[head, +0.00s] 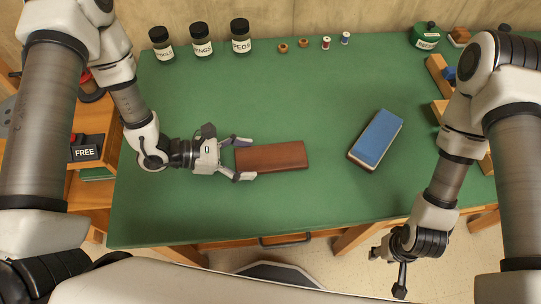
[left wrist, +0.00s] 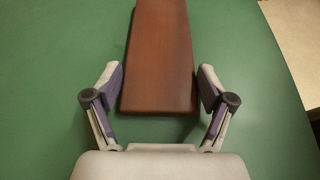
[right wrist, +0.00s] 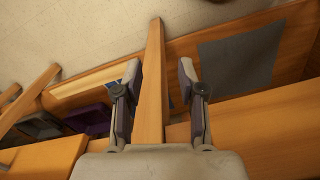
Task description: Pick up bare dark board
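The bare dark board (head: 274,157) is a reddish-brown wooden block lying flat on the green bench top. My left gripper (head: 246,159) is open, with its fingers on either side of the board's left end. The left wrist view also shows the board (left wrist: 160,55) between the two spread fingers (left wrist: 160,88), with a gap visible on each side. My right gripper (right wrist: 160,78) is open beyond the bench's front edge. In the right wrist view a wooden beam (right wrist: 152,80) appears between its fingers, and I cannot tell its distance.
A blue-topped block (head: 378,137) lies to the right of the board. Labelled jars (head: 202,39), small spools (head: 326,43) and a green tin (head: 424,36) stand along the back. A "FREE" sign (head: 86,152) is at left. The bench (head: 200,215) is clear around the board.

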